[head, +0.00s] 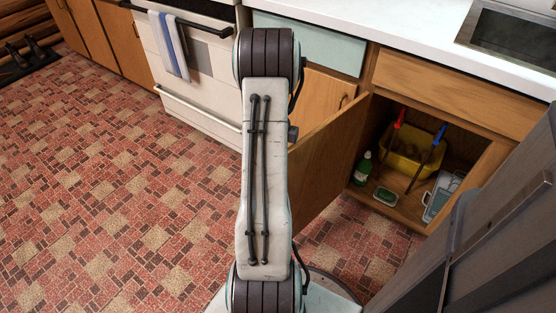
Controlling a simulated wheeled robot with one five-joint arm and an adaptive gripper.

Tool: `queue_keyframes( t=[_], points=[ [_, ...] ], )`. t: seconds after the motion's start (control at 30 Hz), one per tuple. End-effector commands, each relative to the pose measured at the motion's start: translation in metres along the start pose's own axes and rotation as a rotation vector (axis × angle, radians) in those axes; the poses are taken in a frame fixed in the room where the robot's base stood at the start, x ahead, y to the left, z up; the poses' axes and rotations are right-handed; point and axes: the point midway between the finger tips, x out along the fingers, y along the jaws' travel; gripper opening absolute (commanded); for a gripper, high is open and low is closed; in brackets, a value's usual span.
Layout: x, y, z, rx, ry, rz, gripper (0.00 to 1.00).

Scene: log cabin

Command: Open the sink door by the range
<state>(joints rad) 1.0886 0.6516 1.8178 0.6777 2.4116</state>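The sink cabinet door (333,158) by the range stands wide open. It is hinged on the side nearer the range and swung out from the cabinet face toward the camera. Its near part passes behind my arm, so its outer edge is partly hidden. The sink cabinet's inside shows, with a yellow tub (405,158), a green bottle (361,170) and a small green-and-white box (386,196). The white range (205,75) is left of it, partly behind my arm. My arm runs down the middle of the view. My gripper is not visible.
A blue-striped towel (169,46) hangs on the range handle. A white countertop (400,35) with a metal sink (510,32) runs above the cabinets. A grey panelled surface (480,255) fills the lower right. The tiled floor (110,190) at left is clear.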

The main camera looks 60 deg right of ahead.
Motion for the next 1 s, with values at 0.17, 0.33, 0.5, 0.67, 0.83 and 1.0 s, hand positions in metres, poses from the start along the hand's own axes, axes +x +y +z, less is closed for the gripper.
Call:
queue_keyframes(
  t=[0.17, 0.33, 0.5, 0.67, 0.83, 1.0],
  points=[
    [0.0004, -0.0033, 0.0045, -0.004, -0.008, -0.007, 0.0],
    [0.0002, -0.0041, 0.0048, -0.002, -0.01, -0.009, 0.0],
    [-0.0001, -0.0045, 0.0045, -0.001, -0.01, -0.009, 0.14],
    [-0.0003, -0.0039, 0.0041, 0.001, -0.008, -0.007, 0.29],
    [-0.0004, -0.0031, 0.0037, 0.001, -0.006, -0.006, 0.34],
    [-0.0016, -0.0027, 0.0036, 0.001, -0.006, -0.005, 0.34]
  ],
)
